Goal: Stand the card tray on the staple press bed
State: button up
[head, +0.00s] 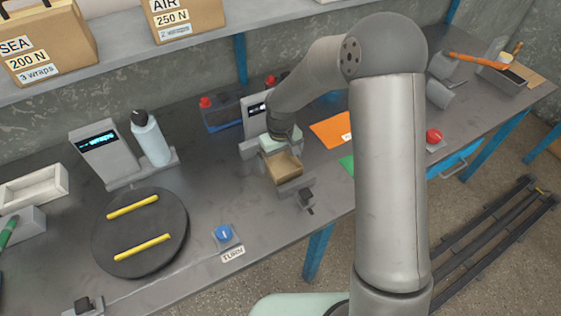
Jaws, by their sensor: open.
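A tan, open-topped card tray (285,167) is near the middle of the bench in the head view. It stands on or against a grey fixture (294,186), which may be the staple press bed; the contact underneath is hidden. My gripper (280,143) is at the tray's far edge, pointing down, with its pale green body close above or behind the tray. Its jaws are open, but the fingertips are mostly hidden, and I cannot tell whether they touch the tray.
A grey unit with a display (257,115) stands just behind my gripper. A dark turntable with yellow strips (140,232) and a blue knob (223,233) lie left. An orange sheet (332,130) lies right. My arm hides part of the right bench.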

jog(key=shift+f, duration=0.45)
jog(key=c, duration=1)
jog(key=shift+o, duration=0.2)
jog(key=shift+r, duration=0.1)
